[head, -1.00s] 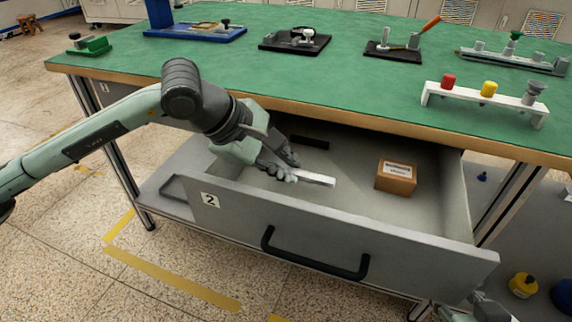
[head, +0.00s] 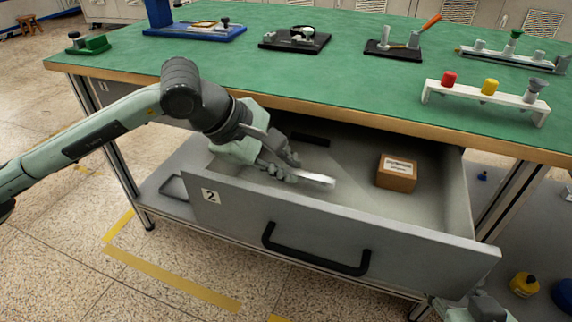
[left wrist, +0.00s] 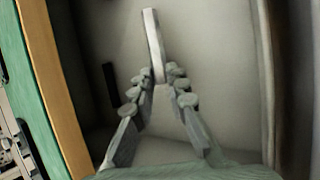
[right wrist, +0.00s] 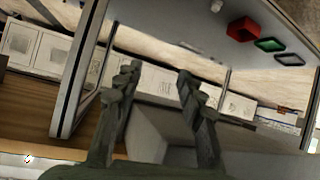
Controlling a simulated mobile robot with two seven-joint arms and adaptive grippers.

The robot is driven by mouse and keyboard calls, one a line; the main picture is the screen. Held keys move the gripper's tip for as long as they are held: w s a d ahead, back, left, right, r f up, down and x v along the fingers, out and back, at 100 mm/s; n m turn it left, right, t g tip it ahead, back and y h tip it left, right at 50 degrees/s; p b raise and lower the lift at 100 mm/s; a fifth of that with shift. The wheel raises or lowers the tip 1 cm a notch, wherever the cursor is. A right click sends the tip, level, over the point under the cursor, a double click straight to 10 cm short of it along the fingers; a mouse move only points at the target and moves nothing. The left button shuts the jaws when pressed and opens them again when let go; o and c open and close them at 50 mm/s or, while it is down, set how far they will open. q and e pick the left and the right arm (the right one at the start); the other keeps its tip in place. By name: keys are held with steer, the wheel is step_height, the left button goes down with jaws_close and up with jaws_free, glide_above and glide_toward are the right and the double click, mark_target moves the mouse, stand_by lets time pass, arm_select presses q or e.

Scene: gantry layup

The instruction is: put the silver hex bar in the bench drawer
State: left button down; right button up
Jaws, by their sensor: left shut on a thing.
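The silver hex bar (head: 318,180) is held in the fingers of my left gripper (head: 286,170), inside the open bench drawer (head: 330,229). In the left wrist view the bar (left wrist: 153,45) sticks out past the fingertips (left wrist: 158,84) over the grey drawer floor. Whether the bar touches the floor I cannot tell. My right gripper (right wrist: 158,75) has its fingers apart with nothing between them; in the head view only part of the right arm shows at the bottom right.
A small brown box (head: 396,173) stands in the drawer to the right of the bar. A black block (head: 311,139) lies at the drawer's back. The green bench top (head: 340,85) overhangs the drawer and carries several fixtures, including a white peg rack (head: 487,98).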

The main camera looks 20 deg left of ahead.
steer(key=shift+w+a+r+t, duration=0.25)
steer(key=shift+a+r+t, duration=0.05)
steer(key=shift+a, duration=0.05)
arm_select(q)
steer(key=c, duration=1.5)
jaws_free()
arm_select(e)
steer(key=shift+a, duration=0.1)
steer(key=shift+r, duration=0.1)
arm_select(q)
steer(key=shift+r, duration=0.1)
steer(key=shift+r+p, duration=0.55)
steer(key=shift+p, duration=0.35)
steer(key=v, duration=1.2)
arm_select(e)
steer(key=s+d+f+g+h, duration=0.2)
steer(key=s+d+f+g, duration=0.2)
steer(key=s+d+f, duration=0.1)
steer(key=shift+s+d+m, duration=0.25)
steer(key=shift+d+m, duration=0.05)
steer(key=shift+d, duration=0.4)
arm_select(q)
steer(key=shift+f, duration=0.1)
